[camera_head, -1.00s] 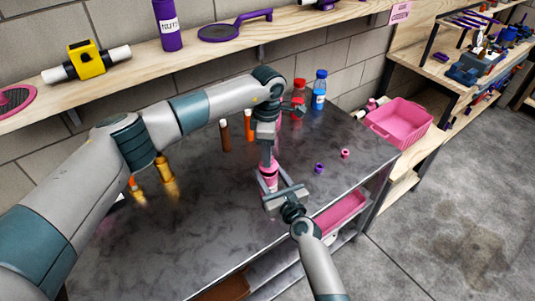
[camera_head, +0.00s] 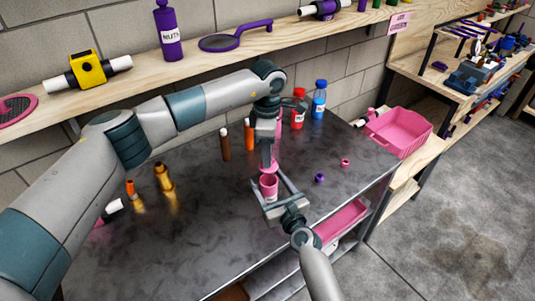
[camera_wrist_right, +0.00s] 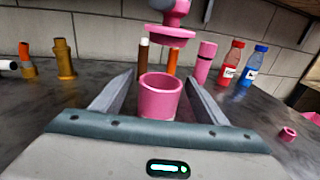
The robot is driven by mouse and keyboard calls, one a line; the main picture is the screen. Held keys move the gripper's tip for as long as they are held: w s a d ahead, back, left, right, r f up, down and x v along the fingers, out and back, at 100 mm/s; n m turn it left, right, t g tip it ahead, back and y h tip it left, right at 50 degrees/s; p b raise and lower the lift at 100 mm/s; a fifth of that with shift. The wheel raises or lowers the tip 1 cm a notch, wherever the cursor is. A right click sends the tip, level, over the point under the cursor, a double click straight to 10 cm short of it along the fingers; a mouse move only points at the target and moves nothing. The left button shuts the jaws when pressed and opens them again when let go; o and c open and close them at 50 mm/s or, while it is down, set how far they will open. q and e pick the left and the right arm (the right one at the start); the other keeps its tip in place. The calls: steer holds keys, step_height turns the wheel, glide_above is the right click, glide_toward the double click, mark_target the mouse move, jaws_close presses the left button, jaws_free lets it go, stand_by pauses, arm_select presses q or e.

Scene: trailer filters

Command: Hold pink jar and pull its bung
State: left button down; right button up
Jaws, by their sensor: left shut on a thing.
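The pink jar (camera_wrist_right: 160,100) stands upright with its mouth open, between the fingers of my right gripper (camera_wrist_right: 160,85). Gaps show on both sides of the jar, so this gripper is open around it. In the head view the jar (camera_head: 269,189) and right gripper (camera_head: 273,187) are near the table's front. The pink bung (camera_wrist_right: 172,35) hangs above the jar, clear of its rim. My left gripper (camera_head: 268,160) is shut on the bung from above; its fingers are largely hidden in the right wrist view.
Small purple (camera_head: 319,178) and pink (camera_head: 345,163) rings lie to the right. The table's (camera_head: 150,245) front left is clear.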

steer(key=shift+s+d, duration=0.1)
arm_select(q)
steer(key=shift+f+b, duration=0.55)
arm_select(e)
steer(key=v, duration=1.1)
steer(key=shift+s, duration=0.4)
steer(key=shift+d, duration=0.1)
